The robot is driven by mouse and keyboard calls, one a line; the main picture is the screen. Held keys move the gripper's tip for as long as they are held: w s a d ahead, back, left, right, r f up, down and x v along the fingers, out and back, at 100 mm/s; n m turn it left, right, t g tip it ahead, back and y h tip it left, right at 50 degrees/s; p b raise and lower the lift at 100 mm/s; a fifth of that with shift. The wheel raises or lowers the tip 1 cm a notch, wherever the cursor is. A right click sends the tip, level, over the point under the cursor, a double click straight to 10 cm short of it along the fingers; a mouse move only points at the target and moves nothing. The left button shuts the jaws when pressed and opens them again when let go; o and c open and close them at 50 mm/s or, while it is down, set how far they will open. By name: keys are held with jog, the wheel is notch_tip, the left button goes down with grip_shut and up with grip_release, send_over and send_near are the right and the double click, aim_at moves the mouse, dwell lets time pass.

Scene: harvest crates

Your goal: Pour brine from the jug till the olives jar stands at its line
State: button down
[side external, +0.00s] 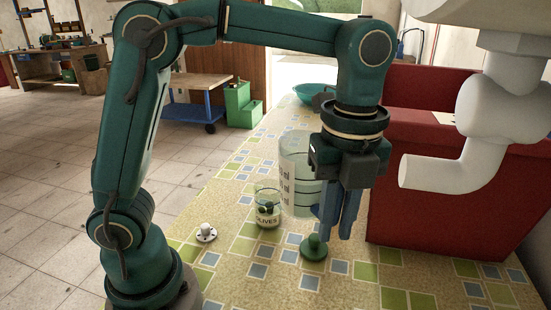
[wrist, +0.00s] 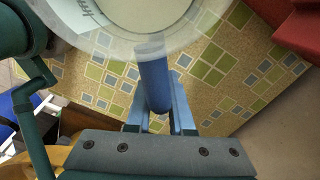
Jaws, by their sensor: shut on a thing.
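A clear jug (side external: 297,172) with measuring marks is near the middle of the side view, close to upright. My gripper (side external: 340,215) is shut on its blue handle (wrist: 154,78), which shows between the blue fingers (wrist: 160,98) in the wrist view. The jug's pale round rim (wrist: 190,42) fills the top of that view. The glass jar (side external: 267,196) labelled OLIVES stands upright on the tiled counter, just left of the jug, with dark green olives low inside. I cannot make out its fill line, its liquid level, or the level in the jug.
A green knobbed piece (side external: 314,248) stands in front of the jug, and a small white knobbed piece (side external: 206,234) stands left of the jar. A teal bowl (side external: 313,92) is farther back. A red block (side external: 430,200) and a white pipe (side external: 450,172) bound the right side.

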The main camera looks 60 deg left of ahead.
notch_tip(320, 180, down, 7)
jog(key=h, duration=0.2)
jog(key=shift+a, duration=0.45)
jog(key=shift+r, duration=0.1)
dwell(1.3)
